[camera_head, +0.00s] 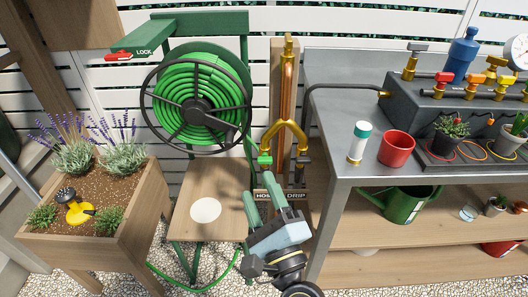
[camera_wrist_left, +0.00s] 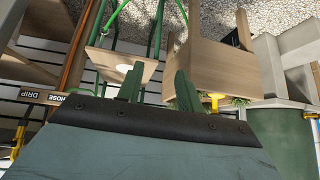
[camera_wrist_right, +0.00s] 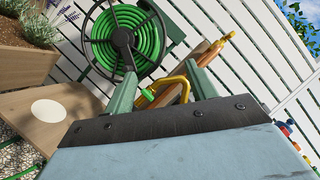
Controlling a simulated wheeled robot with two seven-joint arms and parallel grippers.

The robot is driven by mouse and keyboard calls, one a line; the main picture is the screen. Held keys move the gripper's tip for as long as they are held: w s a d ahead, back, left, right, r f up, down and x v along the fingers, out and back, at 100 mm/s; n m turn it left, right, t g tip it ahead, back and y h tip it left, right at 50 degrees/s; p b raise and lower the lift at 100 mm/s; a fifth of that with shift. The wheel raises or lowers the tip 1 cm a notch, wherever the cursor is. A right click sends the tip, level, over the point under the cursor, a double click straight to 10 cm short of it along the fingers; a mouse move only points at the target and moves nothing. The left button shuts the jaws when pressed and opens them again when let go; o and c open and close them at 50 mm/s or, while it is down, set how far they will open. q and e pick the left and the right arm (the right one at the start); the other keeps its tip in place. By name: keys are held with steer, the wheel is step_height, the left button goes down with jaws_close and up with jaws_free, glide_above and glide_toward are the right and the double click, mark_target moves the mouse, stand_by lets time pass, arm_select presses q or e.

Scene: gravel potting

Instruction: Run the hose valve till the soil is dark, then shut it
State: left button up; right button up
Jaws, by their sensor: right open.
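The brass Y-splitter (camera_head: 285,133) hangs from a copper pipe. A green valve handle (camera_head: 265,160) is on its left branch, above the HOSE side of the label (camera_head: 279,195). My right gripper (camera_head: 262,191) is open and empty, just below the green handle and apart from it. In the right wrist view the green handle (camera_wrist_right: 149,91) shows between the fingers, beyond them. The planter soil (camera_head: 120,190) is medium brown, with a yellow sprinkler (camera_head: 77,210) on it. No water spray is visible. My left gripper (camera_wrist_left: 157,70) shows only in its own wrist view, open and empty.
A green hose reel (camera_head: 197,103) stands behind a wooden seat (camera_head: 212,200) with a white disc. The grey bench (camera_head: 345,120) at right holds a red pot (camera_head: 396,148), a white-green bottle (camera_head: 359,142) and a manifold. A green watering can (camera_head: 403,204) sits below.

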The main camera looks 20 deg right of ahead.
mark_target(265, 161)
step_height(265, 161, down, 6)
steer(key=w+d+m+g+h+p, duration=0.15)
steer(key=m+g+h, duration=0.4)
steer(key=m, duration=1.15)
steer(key=shift+n+t+h, duration=0.3)
steer(key=shift+t+h, duration=0.35)
steer(key=shift+t, duration=0.1)
steer(key=x, duration=1.1)
steer(key=shift+b, duration=0.3)
steer(key=shift+x, duration=0.8)
arm_select(q)
steer(key=s+a+f+g+y, duration=0.1)
steer(key=s+a+f+g, duration=0.1)
steer(key=s+g, duration=0.2)
steer(key=s, duration=0.2)
steer(key=shift+s+a, duration=0.3)
steer(key=shift+a, duration=0.1)
arm_select(e)
steer(key=shift+w, duration=0.1)
arm_select(q)
steer(key=shift+f, duration=0.15)
arm_select(e)
steer(key=shift+a, duration=0.1)
steer(key=c, duration=1)
